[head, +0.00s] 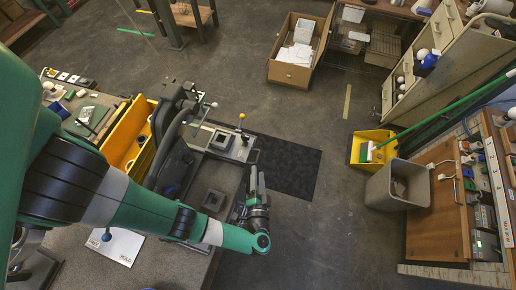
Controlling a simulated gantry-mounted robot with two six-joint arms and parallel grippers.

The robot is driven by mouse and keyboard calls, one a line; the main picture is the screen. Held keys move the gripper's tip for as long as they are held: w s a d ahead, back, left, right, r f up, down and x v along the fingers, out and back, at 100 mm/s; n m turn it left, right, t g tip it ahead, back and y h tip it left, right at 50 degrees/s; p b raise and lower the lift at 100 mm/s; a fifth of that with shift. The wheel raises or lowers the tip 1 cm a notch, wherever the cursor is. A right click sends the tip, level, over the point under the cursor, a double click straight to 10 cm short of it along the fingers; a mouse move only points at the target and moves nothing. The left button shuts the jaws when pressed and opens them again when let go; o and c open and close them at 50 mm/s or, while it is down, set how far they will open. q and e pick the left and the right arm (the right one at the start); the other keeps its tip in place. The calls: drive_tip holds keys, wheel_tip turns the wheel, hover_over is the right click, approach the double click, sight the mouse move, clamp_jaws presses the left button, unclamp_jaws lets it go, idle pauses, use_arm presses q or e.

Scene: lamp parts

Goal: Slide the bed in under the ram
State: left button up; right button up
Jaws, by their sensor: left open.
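The bed (234,152) appears to be the pale metal plate with a dark square fixture, sticking out to the right of the press. An upright rod with a yellow knob (242,116) rises by it. The ram seems to belong to the dark press (174,130); its lower end is hidden by the press body. My left gripper (257,181) is open and empty, just below and right of the bed in the picture, apart from it. My left arm crosses the lower left and covers part of the bench. My right gripper is not in view.
A yellow bin (129,137) stands left of the press. A white card (120,247) lies at the front. Floor with a black mat (290,165) is clear to the right.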

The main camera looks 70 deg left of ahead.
use_arm(q)
drive_tip(key=shift+w+n, duration=0.1)
drive_tip(key=shift+n, duration=0.3)
drive_tip(key=c, duration=0.4)
drive_tip(key=shift+w+a+r+n+g, duration=0.15)
drive_tip(key=shift+w+n+g, duration=0.15)
drive_tip(key=shift+n, duration=0.7)
drive_tip(key=shift+c, duration=1.2)
drive_tip(key=w+n, duration=0.1)
drive_tip(key=n, duration=0.2)
drive_tip(key=w+a+r+n+g, duration=0.1)
drive_tip(key=n, duration=0.3)
drive_tip(key=w+n+g, duration=0.1)
drive_tip(key=n, duration=0.3)
drive_tip(key=shift+w+a+r, duration=0.15)
drive_tip(key=shift+a, duration=0.15)
clamp_jaws()
drive_tip(key=a+r+m+g+h, duration=0.2)
drive_tip(key=m+g+h, duration=0.2)
drive_tip(key=m, duration=0.8)
drive_tip(key=w+a+r+m+g+h, duration=0.1)
drive_tip(key=m+g+h, duration=0.4)
drive_tip(key=m, duration=0.7)
wheel_tip(320, 180, up, 3)
drive_tip(key=shift+a+f+g+p, duration=0.15)
drive_tip(key=shift+a+g+p, duration=0.25)
drive_tip(key=shift+a, duration=0.45)
